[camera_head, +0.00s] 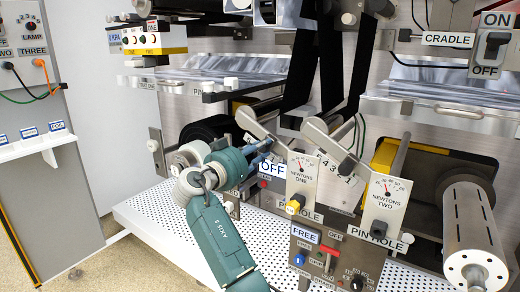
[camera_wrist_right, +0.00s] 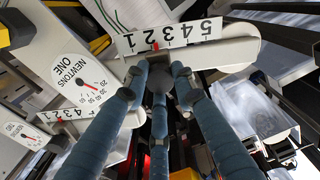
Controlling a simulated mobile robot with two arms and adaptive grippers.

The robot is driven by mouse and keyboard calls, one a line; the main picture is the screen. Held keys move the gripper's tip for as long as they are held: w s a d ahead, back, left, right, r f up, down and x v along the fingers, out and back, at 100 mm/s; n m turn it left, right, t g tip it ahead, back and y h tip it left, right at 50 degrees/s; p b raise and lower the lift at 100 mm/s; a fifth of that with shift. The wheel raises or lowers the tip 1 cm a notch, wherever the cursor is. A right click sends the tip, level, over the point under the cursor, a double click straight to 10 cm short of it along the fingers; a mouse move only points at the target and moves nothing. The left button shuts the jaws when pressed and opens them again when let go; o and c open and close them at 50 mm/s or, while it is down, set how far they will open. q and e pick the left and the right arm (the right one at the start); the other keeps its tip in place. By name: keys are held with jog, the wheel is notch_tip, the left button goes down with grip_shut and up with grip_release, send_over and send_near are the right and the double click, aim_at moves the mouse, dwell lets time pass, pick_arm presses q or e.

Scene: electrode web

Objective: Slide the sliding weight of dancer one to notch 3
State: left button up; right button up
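My right gripper (camera_head: 258,153) is in the head view, just left of the NEWTONS ONE gauge plate (camera_head: 303,178). In the right wrist view its blue fingers (camera_wrist_right: 160,72) converge at the pale arm of dancer one (camera_wrist_right: 235,48), below a white numbered strip (camera_wrist_right: 188,33) with a red pointer (camera_wrist_right: 155,46). The pointer is in the strip's left half; I cannot tell its exact notch. The sliding weight is not clearly distinguishable; a dark rounded part between the fingertips could be it or a fingertip. Whether the fingers hold anything is unclear. My left gripper is out of view.
The NEWTONS TWO gauge plate (camera_head: 384,205) stands to the right. A switch panel marked FREE and OFF (camera_head: 318,262) is below the gauges. A slotted roller (camera_head: 472,235) is at far right. The perforated shelf (camera_head: 150,222) is bare at left.

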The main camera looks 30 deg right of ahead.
jog(key=shift+w+r, duration=0.15)
grip_shut()
jog(key=shift+w+a+r+b, duration=0.2)
jog(key=shift+w+b, duration=0.05)
jog(key=shift+w, duration=0.1)
jog(key=shift+w+a+r+b, duration=0.15)
jog(key=shift+w+a+b, duration=0.1)
jog(key=shift+w, duration=0.1)
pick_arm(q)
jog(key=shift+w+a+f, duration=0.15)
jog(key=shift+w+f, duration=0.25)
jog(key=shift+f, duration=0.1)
pick_arm(e)
jog(key=o, duration=1.1)
grip_release()
jog(key=shift+d, duration=0.1)
jog(key=v, duration=1.2)
jog(key=shift+s+f, duration=0.1)
